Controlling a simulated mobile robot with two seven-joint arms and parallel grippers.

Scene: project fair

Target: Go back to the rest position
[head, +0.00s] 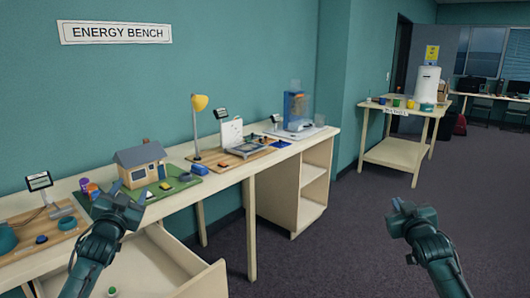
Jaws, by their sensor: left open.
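My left gripper (120,197) is open and empty, with its fingers pointing up. In the picture it overlaps the front edge of the long bench (222,188), near a model house (141,166) on a green board. My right gripper (410,205) shows over the dark carpet at the right, apart from the bench and the far table. It holds nothing that I can see. Its finger gap is too small and dark to judge.
An open drawer (205,280) juts out below the bench, with a small green-and-white item (112,292) inside. A yellow lamp (199,103) and a blue machine (294,107) stand on the bench. A side table (398,152) stands farther back. Carpet (330,250) between is clear.

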